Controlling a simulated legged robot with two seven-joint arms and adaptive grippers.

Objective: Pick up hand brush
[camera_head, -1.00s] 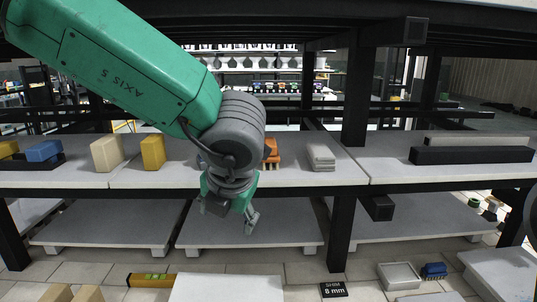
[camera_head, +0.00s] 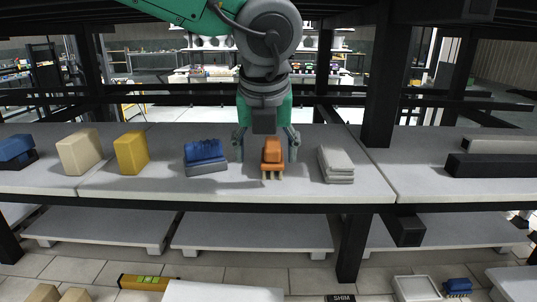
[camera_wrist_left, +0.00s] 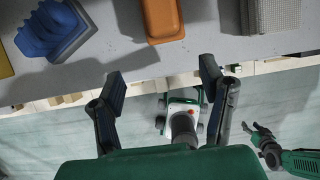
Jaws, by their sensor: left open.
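The hand brush looks to be the orange piece (camera_head: 272,153) with pale tan tufts at its lower edge, lying on the grey shelf slab (camera_head: 318,195). In the left wrist view the orange piece (camera_wrist_left: 163,18) is a rounded block at the top edge, partly cut off. My left gripper (camera_head: 266,147) points down and is open and empty. Its fingers appear to either side of the brush in the head view. In the left wrist view the gripper (camera_wrist_left: 160,70) has its fingertips short of the brush, apart from it. My right gripper (camera_wrist_left: 258,133) shows small at lower right, fingers apart.
A blue ridged piece on a grey base (camera_head: 206,158) lies left of the brush. A stack of grey slabs (camera_head: 335,164) lies right. Yellow (camera_head: 131,153) and cream (camera_head: 79,152) blocks stand farther left. A black post (camera_head: 380,100) rises at right.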

